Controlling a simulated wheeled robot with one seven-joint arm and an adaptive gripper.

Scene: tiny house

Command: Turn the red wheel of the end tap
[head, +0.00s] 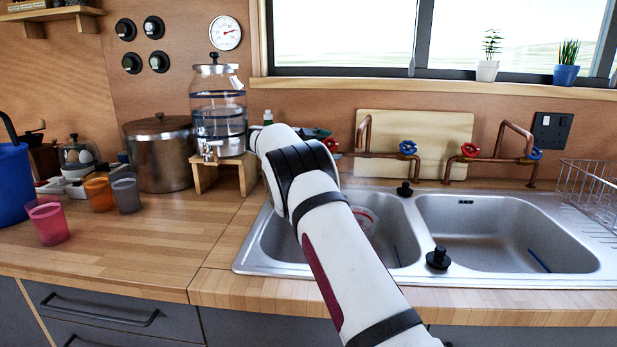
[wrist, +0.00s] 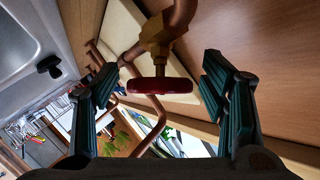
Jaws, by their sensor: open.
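The red wheel (wrist: 160,86) is seen nearly edge-on in the wrist view, on a brass valve fitting (wrist: 155,40) of a copper pipe. My gripper (wrist: 160,70) is open, with one dark green finger on each side of the wheel and a visible gap to both. How deep the wheel lies between the fingers is hard to tell. In the head view the left red wheel (head: 331,145) shows just past my arm, by the left end of the copper pipework. My gripper (head: 318,134) is mostly hidden there behind my arm.
To the right are a blue wheel (head: 407,147), another red wheel (head: 470,150) and another blue wheel (head: 534,154). The double sink (head: 425,272) lies below. A glass dispenser (head: 217,105) on a wooden stand (head: 247,172) is close to my arm's left. A board (head: 450,130) leans behind the pipes.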

